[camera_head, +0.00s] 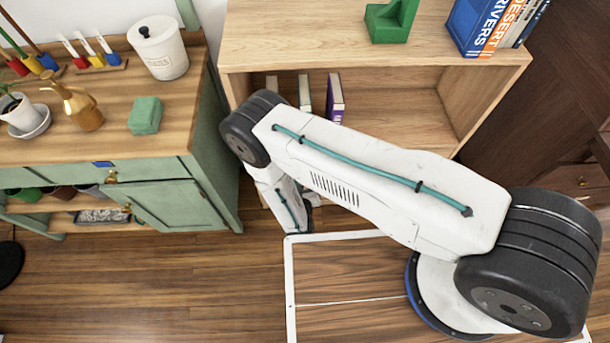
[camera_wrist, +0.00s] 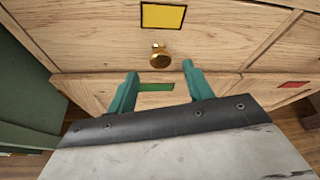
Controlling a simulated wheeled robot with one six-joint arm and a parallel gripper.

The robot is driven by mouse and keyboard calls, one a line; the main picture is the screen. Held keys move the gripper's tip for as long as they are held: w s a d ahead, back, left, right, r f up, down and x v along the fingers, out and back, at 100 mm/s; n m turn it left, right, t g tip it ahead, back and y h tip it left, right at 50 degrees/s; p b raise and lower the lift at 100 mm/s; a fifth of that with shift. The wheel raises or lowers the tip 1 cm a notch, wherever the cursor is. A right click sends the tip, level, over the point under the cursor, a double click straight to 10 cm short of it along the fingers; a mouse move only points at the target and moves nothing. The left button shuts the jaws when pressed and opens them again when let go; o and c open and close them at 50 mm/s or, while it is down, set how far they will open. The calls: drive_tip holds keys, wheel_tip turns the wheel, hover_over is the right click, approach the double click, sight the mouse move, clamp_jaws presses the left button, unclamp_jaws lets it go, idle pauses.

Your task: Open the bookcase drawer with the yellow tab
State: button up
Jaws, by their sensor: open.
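In the wrist view, a wooden drawer front (camera_wrist: 100,45) carries a yellow tab (camera_wrist: 162,16) with a round brass knob (camera_wrist: 160,56) below it. My gripper (camera_wrist: 157,80) is open, its two teal fingers apart. The knob shows just beyond the fingertips, roughly centred between them; I cannot tell the exact gap. The drawer looks closed. In the head view, the wooden bookcase (camera_head: 300,45) stands behind my arm, which hides its lower front, the drawers and the gripper.
A green tab (camera_wrist: 156,87) and a red tab (camera_wrist: 293,84) mark lower fronts in the wrist view. A green cabinet (camera_head: 160,205) stands left of the bookcase, and a dark wooden piece (camera_head: 540,105) stands right.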

drive_tip(key=shift+x, duration=2.35)
